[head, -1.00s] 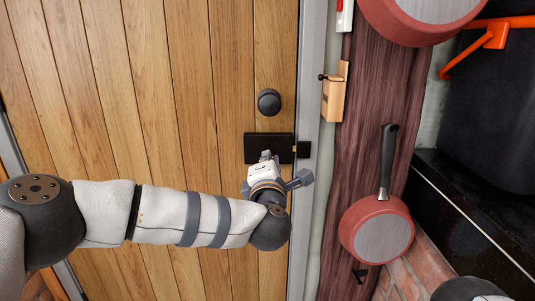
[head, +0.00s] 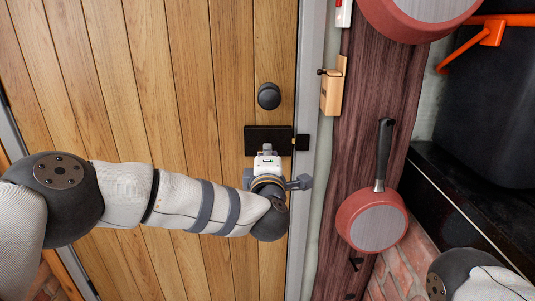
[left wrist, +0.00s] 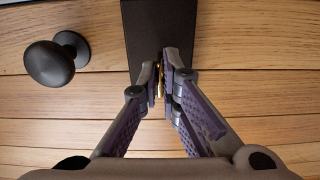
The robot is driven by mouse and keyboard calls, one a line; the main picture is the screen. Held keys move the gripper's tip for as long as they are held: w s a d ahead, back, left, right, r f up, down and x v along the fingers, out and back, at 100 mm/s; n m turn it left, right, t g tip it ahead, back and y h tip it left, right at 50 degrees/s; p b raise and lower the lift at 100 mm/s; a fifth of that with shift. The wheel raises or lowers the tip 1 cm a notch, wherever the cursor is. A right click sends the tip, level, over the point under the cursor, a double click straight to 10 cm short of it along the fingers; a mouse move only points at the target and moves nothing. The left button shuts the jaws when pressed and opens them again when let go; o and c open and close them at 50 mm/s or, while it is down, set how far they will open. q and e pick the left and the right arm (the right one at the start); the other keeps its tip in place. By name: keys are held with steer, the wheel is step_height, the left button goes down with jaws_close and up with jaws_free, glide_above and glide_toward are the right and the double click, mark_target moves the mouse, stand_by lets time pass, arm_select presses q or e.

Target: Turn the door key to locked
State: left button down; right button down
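The wooden door (head: 235,60) carries a black lock case (head: 255,138), which also shows in the left wrist view (left wrist: 160,25). My left gripper (head: 266,152) is in front of the lock case and hides part of it. In the left wrist view, the gripper's fingers (left wrist: 163,78) are nearly together on a thin brass-coloured key (left wrist: 160,82) at the lock. Only a sliver of the key shows, and the fingers cover the rest. The key is hidden in the head view. My right gripper is outside both views.
A round black knob (head: 269,96) sits above the lock, and also shows in the left wrist view (left wrist: 49,63). Red pans (head: 372,219) hang on the dark post (head: 362,130) at right. A wooden block (head: 333,90) is fixed beside the door frame.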

arm_select(q)
steer(key=c, duration=1.8)
jaws_free()
steer(key=shift+s, duration=0.1)
